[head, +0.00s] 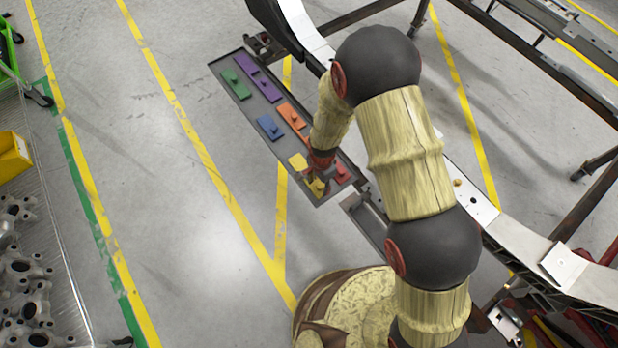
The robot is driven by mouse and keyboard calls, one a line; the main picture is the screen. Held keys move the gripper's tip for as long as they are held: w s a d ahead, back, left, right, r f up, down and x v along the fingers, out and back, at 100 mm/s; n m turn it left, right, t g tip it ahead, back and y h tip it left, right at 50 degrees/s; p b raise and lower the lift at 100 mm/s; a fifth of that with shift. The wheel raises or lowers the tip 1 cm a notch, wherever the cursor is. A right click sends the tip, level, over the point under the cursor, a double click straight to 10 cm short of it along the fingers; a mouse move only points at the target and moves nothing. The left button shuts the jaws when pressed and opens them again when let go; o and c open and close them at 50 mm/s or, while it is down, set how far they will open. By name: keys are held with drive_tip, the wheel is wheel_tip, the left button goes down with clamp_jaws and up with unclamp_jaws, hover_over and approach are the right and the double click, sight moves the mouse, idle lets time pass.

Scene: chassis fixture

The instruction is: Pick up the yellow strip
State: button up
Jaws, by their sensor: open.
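The yellow strip (297,161) lies in the dark tray (263,151), near its front end. My arm reaches over it, and the strip's middle is partly hidden. A yellow part also shows lower at the gripper's tip, and I cannot tell if it is all one piece. My gripper (315,182) points down at the strip's lower end and is open. The fingers are small and partly covered by my wrist, so whether they touch the strip is not clear.
Beside it in the tray lie a red strip (341,172), a blue strip (270,127), an orange strip (291,119), a green strip (235,83) and a purple strip (266,90). The white and dark chassis rail (545,248) runs along the right. Floor left of the tray is clear.

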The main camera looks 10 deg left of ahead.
drive_tip(key=c, duration=0.3)
drive_tip(key=c, duration=0.8)
clamp_jaws()
